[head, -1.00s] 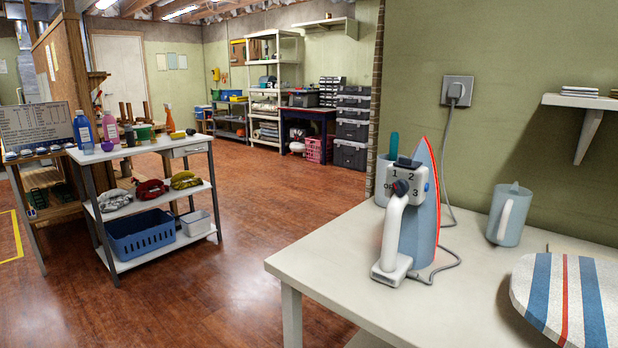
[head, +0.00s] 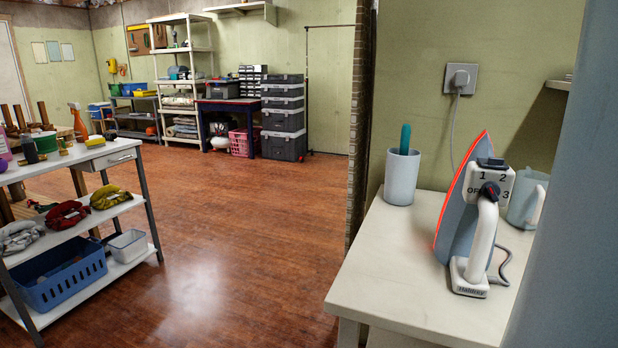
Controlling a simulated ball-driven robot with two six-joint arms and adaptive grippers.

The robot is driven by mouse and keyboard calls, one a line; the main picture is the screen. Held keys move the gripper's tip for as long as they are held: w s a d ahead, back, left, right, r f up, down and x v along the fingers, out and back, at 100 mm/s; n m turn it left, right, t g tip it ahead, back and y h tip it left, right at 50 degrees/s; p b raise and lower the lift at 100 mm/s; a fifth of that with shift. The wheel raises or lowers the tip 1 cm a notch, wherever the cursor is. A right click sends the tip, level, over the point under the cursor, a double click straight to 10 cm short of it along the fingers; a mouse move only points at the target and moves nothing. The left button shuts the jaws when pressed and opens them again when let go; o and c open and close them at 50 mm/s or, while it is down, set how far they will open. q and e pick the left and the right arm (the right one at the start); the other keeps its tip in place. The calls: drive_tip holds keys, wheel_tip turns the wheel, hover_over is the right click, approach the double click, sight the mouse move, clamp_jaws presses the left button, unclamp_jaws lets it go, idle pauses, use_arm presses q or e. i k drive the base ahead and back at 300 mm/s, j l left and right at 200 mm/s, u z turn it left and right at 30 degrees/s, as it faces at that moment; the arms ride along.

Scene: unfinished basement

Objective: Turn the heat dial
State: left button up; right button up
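A blue-grey and white iron (head: 457,222) stands upright on its heel on the white table (head: 395,270) at the right, with a red line along its soleplate edge. Its control panel near the top reads OFF, 1, 2 and 3 around a dark heat dial (head: 489,190). The dial carries a small red mark, but I cannot tell exactly which setting it points at. The iron's white handle faces me, below the dial. Neither of my grippers is in view, and nothing touches the dial.
A pale cup (head: 401,178) with a teal handle sticking out stands left of the iron. A pale mug (head: 524,205) is partly hidden behind it. A large blue-grey shape blocks the right edge. A cart (head: 95,225) stands at left, with open floor (head: 235,235) between.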

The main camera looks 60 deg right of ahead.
sight(489, 189)
drive_tip(key=i+z, duration=0.25)
drive_tip(key=i, duration=0.15)
drive_tip(key=i+j+z, duration=0.2)
drive_tip(key=i, duration=0.2)
drive_tip(key=i+z, duration=0.15)
drive_tip(key=z, duration=0.3)
drive_tip(key=i+z, duration=0.15)
drive_tip(key=z, duration=0.3)
drive_tip(key=i+j+z, duration=0.1)
drive_tip(key=z, duration=0.35)
drive_tip(key=i+j+z, duration=0.1)
drive_tip(key=z, duration=0.35)
